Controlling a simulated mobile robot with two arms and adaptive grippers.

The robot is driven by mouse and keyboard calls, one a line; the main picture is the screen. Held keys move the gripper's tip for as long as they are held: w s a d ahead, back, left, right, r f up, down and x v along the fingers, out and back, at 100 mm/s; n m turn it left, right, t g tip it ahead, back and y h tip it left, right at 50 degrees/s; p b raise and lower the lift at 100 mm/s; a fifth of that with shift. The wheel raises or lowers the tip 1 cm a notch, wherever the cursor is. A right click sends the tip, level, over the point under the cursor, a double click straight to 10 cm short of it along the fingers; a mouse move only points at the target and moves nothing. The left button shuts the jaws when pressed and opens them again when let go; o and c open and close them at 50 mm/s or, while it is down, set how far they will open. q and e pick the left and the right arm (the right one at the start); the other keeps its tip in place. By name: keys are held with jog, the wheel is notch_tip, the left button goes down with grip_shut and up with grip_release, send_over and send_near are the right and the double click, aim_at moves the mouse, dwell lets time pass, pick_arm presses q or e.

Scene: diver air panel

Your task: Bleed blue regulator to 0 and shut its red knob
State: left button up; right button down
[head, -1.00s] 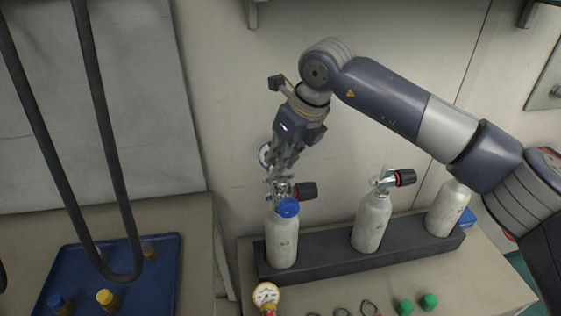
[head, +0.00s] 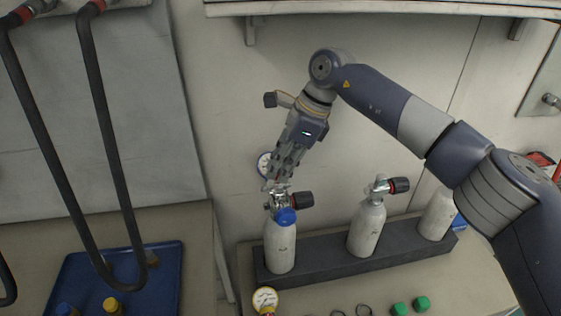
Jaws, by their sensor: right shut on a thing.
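The left white cylinder (head: 281,248) stands upright in the rack. Its valve carries a black knob with a red band (head: 302,200), pointing right. The blue regulator (head: 286,217) shows as a round blue part at the front of this valve. A blue-rimmed gauge (head: 264,165) shows partly behind my right gripper. My right gripper (head: 277,186) reaches down from above and is shut at the top of the valve, on what looks like part of the blue regulator. Its fingers hide the exact contact. The gauge reading is too small to tell. My left gripper is not in view.
A dark rack (head: 325,251) also holds two more white cylinders; the middle one (head: 367,228) has a similar knob. A yellow gauge (head: 265,299) and green caps (head: 421,303) lie in front. Black hoses (head: 108,150) hang at left over a blue tray (head: 165,280). A shelf (head: 380,10) juts out above.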

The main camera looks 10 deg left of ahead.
aim_at(289, 184)
jog(key=shift+n, duration=0.3)
jog(key=c, duration=1.5)
grip_release()
jog(key=w+d+r, duration=0.1)
jog(key=d, duration=0.3)
jog(key=w+d+r, duration=0.1)
jog(key=d+r, duration=0.1)
jog(key=d, duration=0.3)
jog(key=w+d+r, duration=0.1)
jog(key=d, duration=0.3)
jog(key=shift+w+d+r, duration=0.25)
jog(key=shift+w+r, duration=0.05)
